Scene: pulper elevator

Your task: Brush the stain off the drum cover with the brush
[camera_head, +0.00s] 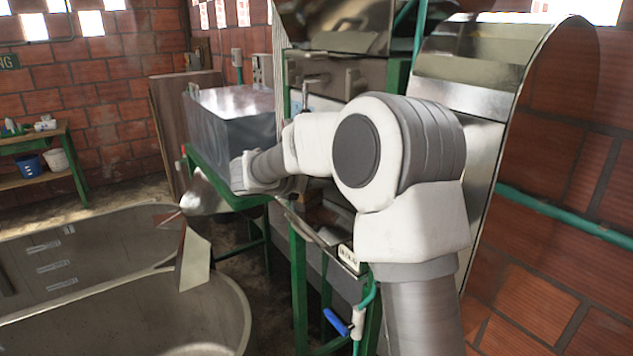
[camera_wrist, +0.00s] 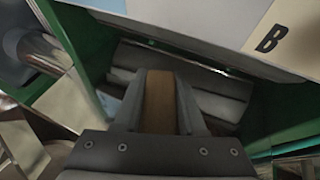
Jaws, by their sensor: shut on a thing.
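My gripper (camera_wrist: 161,88) shows in the wrist view, with its two grey fingers shut on a brown wooden piece, seemingly the brush (camera_wrist: 160,103). Its bristles are not visible. Beyond the fingertips are grey metal slats (camera_wrist: 222,101) inside a green frame. In the head view my arm reaches left in front of the machine, and I cannot make out the gripper or brush there. A tall curved shiny metal sheet (camera_head: 455,70) stands behind my arm; I cannot tell whether it is the drum cover. No clear stain can be picked out in either view.
A grey metal box (camera_head: 233,112) sits on a green stand left of my arm. Large metal tanks (camera_head: 200,300) fill the lower left. A green pipe (camera_head: 565,216) runs along the brick wall at right. A bench (camera_head: 38,140) with buckets stands far left.

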